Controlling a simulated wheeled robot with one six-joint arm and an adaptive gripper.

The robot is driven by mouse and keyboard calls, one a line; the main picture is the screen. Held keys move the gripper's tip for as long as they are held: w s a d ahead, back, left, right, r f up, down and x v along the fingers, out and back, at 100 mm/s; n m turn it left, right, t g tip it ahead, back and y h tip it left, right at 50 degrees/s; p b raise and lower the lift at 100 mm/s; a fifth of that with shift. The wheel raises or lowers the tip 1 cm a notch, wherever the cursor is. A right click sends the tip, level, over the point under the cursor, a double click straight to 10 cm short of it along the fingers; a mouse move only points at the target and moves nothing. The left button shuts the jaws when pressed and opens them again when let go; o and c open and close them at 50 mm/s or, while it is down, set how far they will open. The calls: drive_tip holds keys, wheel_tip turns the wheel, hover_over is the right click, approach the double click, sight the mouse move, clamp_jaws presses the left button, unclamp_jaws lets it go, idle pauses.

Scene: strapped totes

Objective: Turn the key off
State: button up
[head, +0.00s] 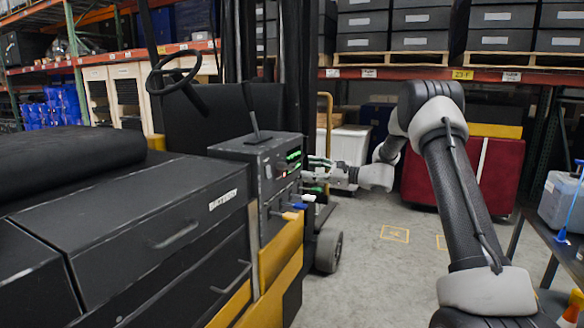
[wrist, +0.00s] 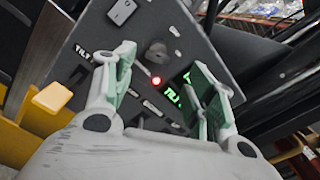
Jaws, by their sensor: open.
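A dark grey, rounded key-like knob (wrist: 157,53) stands on the grey control panel (wrist: 215,62) in the wrist view. It lies between my open fingertips, with clear gaps on both sides. I cannot tell which way it is turned. A red light (wrist: 157,81) glows just below it, and green display text (wrist: 172,94) is lit beside that. My gripper (wrist: 163,60) is open and empty, with pale green finger pads facing the panel. In the head view my gripper (head: 314,173) reaches from the right to the forklift's console (head: 258,152); the key cannot be made out there.
A switch (wrist: 122,11) sits on the panel's upper left in the wrist view. Orange (head: 289,215), blue (head: 299,206) and white (head: 308,197) levers stick out below my gripper. A steering wheel (head: 173,71) is behind the console. Open floor (head: 375,270) lies to the right.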

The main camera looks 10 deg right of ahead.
sight(293, 166)
drive_tip(key=x, duration=0.7)
drive_tip(key=shift+w+a, duration=0.1)
drive_tip(key=shift+a, duration=0.2)
drive_tip(key=shift+f, duration=0.1)
clamp_jaws()
